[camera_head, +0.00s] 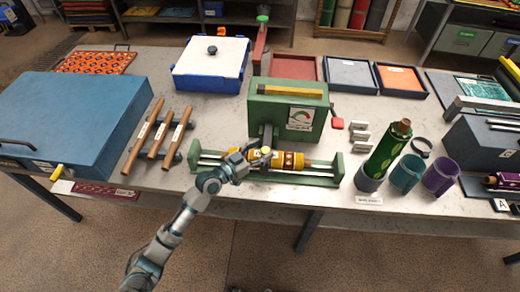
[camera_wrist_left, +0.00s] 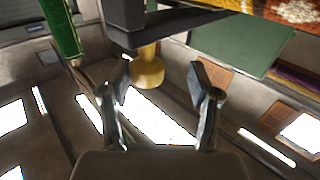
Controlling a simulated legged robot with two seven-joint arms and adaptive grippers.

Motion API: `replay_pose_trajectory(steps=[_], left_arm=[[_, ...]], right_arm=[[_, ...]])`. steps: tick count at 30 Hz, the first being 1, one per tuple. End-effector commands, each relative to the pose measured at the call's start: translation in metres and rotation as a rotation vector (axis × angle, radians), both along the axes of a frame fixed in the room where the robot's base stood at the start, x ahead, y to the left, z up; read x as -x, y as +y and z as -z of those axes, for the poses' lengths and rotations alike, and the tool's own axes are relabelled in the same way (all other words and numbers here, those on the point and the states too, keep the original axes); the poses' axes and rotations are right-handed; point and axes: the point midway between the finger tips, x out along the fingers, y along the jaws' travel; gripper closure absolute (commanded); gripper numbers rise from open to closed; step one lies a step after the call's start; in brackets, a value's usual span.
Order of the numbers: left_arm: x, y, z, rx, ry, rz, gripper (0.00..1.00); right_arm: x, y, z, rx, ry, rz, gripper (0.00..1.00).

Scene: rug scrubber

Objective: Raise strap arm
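A green machine (camera_head: 288,104) with a dial and a yellow top bar stands mid-table. A dark strap arm (camera_head: 268,134) comes down its front and ends in a yellow knob (camera_head: 266,150); in the left wrist view the knob (camera_wrist_left: 148,70) hangs under the dark arm (camera_wrist_left: 126,22). A rolled, yellow-patterned rug (camera_head: 298,161) lies in the green cradle below. My left gripper (camera_head: 248,156) is at the knob's left in the head view. In the left wrist view its two fingers (camera_wrist_left: 158,88) are apart, with the knob between and just beyond their tips. My right gripper is not in view.
A blue case (camera_head: 70,115) and wooden rods (camera_head: 158,138) lie to the left. A green bottle (camera_head: 388,150) and teal and purple cups (camera_head: 440,174) stand to the right. The red crank handle (camera_head: 337,123) sticks out at the machine's right. The table front (camera_head: 240,200) is fairly clear.

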Motion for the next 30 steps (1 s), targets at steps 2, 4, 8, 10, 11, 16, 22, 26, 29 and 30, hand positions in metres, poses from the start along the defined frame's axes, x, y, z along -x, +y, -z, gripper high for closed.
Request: replay_pose_trajectory(steps=[2,4,8,10,11,16,22,26,29,30], left_arm=[[-0.001,-0.004,-0.001,-0.001,0.0,0.001,0.41],[0.0,-0.006,-0.001,-0.001,0.0,0.001,0.41],[0.0,-0.003,-0.001,0.001,-0.001,0.001,0.56],[0.0,0.001,0.0,0.004,-0.001,0.001,0.73],[0.001,0.001,0.0,0.004,0.0,0.001,0.81],[0.003,0.004,0.0,0.008,0.001,0.004,1.0],[0.003,0.004,0.001,0.002,0.002,0.001,1.0],[0.003,0.004,0.002,0.002,0.004,0.001,1.0],[0.002,0.005,0.001,0.002,0.006,0.001,1.0],[0.002,0.005,0.001,0.002,0.009,0.001,1.0]], right_arm=[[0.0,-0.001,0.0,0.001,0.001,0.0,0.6],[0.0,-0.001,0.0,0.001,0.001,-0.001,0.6],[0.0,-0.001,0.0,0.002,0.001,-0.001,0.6],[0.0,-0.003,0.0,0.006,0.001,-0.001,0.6],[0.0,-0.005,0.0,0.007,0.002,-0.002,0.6],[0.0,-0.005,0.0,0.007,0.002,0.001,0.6],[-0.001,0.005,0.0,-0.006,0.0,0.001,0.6],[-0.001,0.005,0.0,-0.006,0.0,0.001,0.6],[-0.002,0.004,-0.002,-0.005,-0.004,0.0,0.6],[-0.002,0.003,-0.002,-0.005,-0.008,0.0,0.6]])
